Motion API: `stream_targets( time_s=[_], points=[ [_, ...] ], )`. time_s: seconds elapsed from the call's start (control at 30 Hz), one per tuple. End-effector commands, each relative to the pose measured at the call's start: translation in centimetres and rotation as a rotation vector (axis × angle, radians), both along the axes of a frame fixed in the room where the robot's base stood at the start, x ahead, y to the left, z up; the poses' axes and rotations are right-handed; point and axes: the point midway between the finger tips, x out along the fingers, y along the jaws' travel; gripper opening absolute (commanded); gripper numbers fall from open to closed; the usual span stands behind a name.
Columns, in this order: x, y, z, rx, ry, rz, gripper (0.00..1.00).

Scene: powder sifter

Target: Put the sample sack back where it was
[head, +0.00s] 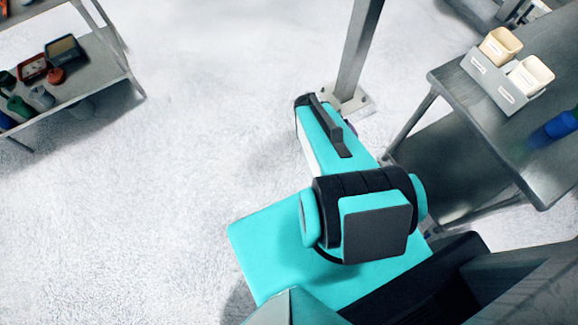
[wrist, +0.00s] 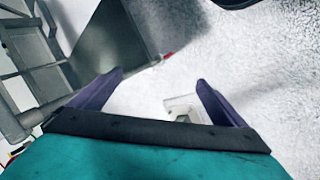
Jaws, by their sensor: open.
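I cannot make out a sample sack in either view. My gripper (wrist: 159,78) shows in the wrist view as two purple fingers spread apart, with nothing held between them. Past the fingers lies white floor with a pale base plate (wrist: 185,106). In the head view my teal arm covers the middle of the picture and hides most of the gripper.
A metal table (head: 465,95) at the right bears a grey holder (head: 492,85) with two cream containers and a blue cylinder (head: 560,124). A post (head: 356,50) stands near my arm. A shelf (head: 95,75) at upper left holds several items. The left floor is clear.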

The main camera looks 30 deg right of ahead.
Motion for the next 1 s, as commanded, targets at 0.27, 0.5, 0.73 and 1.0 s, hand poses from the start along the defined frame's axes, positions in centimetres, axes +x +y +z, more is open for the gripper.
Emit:
stream_targets(
  time_s=[0.27, 0.5, 0.73, 1.0],
  points=[
    [-3.1, 12.1, -4.0, 0.326, 0.211, 0.205, 0.96],
    [-6.6, 21.1, -5.5, 0.596, 0.347, 0.379, 0.96],
    [-8.1, 24.5, -5.7, 0.709, 0.392, 0.450, 0.96],
    [-8.2, 24.6, -5.7, 0.712, 0.393, 0.453, 0.96]
  ],
)
